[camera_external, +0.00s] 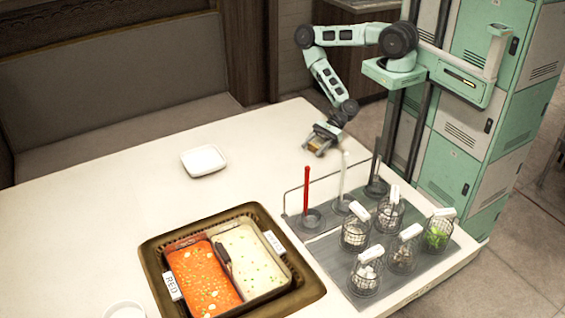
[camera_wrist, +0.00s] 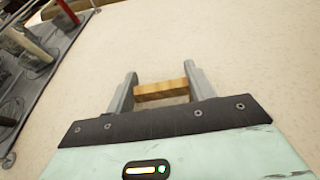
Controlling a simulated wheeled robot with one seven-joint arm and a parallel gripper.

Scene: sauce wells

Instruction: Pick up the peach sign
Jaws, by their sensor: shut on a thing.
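The peach sign (camera_wrist: 161,90) shows in the wrist view as a small tan-orange bar with a wood-like grain. It lies crosswise between the two grey fingers of my gripper (camera_wrist: 160,72), which are shut on its ends. In the external view my gripper (camera_external: 319,146) hangs at the far right part of the table, with the tan sign (camera_external: 314,147) small at its fingers. Whether the sign touches the tabletop or is just above it I cannot tell. Any writing on its face is hidden.
The white table (camera_external: 110,215) is clear around the gripper. A rack with red, white and dark ladles (camera_external: 306,190) stands close on the near side. Wire baskets (camera_external: 402,255) sit on a grey mat. A brown tray holds the red and white sauce wells (camera_external: 205,280). A white dish (camera_external: 203,160) lies left.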

